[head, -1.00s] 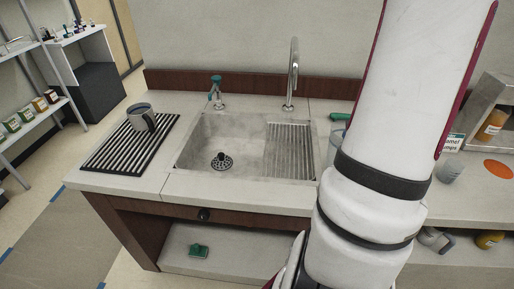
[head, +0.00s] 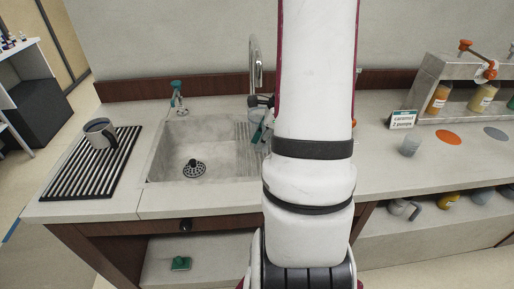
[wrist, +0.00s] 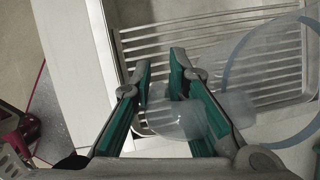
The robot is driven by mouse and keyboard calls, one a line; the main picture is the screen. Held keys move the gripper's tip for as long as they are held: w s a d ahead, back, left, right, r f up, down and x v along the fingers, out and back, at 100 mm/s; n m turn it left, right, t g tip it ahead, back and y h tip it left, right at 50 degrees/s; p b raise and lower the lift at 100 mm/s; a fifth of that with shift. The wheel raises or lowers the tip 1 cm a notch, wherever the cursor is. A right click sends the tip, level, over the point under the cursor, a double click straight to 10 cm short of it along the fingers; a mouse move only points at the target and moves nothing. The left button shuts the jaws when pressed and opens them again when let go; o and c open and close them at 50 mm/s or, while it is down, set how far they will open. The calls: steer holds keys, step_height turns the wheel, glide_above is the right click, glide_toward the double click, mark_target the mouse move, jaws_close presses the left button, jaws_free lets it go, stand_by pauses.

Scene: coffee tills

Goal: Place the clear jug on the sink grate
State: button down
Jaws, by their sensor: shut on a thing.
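The clear jug (wrist: 265,85), see-through with a blue-tinted rim, is at the right of the wrist view, over the grate. In the head view the jug (head: 256,115) shows beside my arm, which hides part of it. My gripper (wrist: 162,62) is shut on the jug, apparently at its handle, between teal-padded fingers. In the head view my gripper (head: 263,128) is mostly behind my arm. The slatted metal sink grate (head: 242,131) lies in the right side of the basin, partly hidden; it also shows in the wrist view (wrist: 185,42). I cannot tell whether jug and grate touch.
A tall faucet (head: 256,62) stands behind the sink (head: 165,150). A steel mug (head: 98,128) stands on a black slatted rack (head: 75,180) at the left.

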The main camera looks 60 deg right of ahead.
steer(key=shift+d+x, duration=0.15)
steer(key=shift+x, duration=0.8)
steer(key=shift+d+x, duration=0.2)
steer(key=shift+x, duration=0.75)
steer(key=shift+w+f, duration=0.1)
steer(key=shift+f, duration=0.1)
steer(key=c, duration=1.6)
jaws_free()
steer(key=shift+o, duration=0.2)
steer(key=shift+r, duration=0.15)
